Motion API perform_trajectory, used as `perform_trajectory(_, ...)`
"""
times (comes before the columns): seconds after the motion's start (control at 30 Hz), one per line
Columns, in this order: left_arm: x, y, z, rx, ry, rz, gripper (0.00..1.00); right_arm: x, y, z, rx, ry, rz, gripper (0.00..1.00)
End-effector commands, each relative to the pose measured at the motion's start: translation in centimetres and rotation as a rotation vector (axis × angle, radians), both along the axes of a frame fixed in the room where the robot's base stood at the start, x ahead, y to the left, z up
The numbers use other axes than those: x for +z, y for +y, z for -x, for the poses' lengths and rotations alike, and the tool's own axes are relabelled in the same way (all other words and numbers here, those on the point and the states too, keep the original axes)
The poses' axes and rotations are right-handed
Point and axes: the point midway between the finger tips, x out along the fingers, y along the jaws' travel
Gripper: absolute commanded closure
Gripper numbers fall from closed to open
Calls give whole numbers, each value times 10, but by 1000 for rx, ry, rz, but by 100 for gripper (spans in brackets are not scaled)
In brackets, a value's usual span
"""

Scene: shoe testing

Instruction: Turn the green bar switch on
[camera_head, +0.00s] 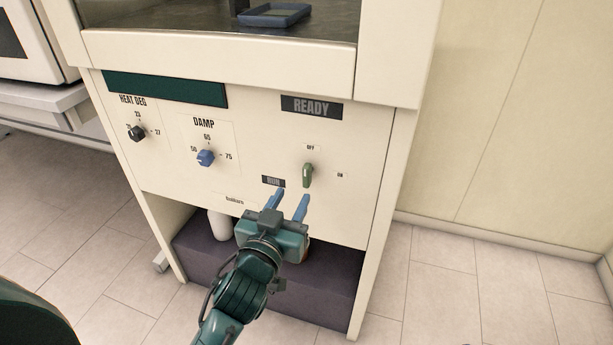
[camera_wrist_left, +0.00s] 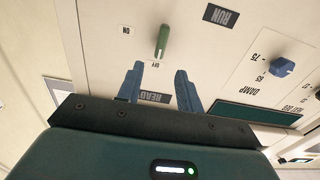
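The green bar switch (camera_head: 308,175) is on the cream front panel of the machine, below the READY sign. Its bar stands upright in the head view, below the OFF mark, with the ON mark to its right. It also shows in the left wrist view (camera_wrist_left: 162,41), beyond my fingertips. My left gripper (camera_head: 291,200) has its two blue fingers apart, with nothing between them. It is just below the switch in the head view, and I see no contact. My right gripper is not in view.
A blue DAMP knob (camera_head: 206,158) and a dark HEAT DEG knob (camera_head: 137,132) sit left on the same panel. A RUN label (camera_head: 273,181) is beside the switch. A blue tray (camera_head: 274,14) lies in the chamber above. The tiled floor to the right is clear.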

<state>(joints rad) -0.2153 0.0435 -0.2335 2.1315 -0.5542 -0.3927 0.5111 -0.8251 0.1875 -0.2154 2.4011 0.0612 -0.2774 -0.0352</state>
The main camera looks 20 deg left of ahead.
Motion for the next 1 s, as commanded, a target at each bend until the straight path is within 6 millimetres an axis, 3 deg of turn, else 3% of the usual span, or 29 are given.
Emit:
perform_trajectory(0.2, 0, -2, -47, -1, -2, -2, 64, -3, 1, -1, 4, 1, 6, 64)
perform_trajectory(0.4, -1, -2, -74, 0, 1, -1, 64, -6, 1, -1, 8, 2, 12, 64)
perform_trajectory(0.83, 0, -3, -83, 0, 2, 0, 64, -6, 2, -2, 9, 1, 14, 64)
perform_trajectory(1.0, 0, -3, -83, 0, 1, 0, 78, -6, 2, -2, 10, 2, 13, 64)
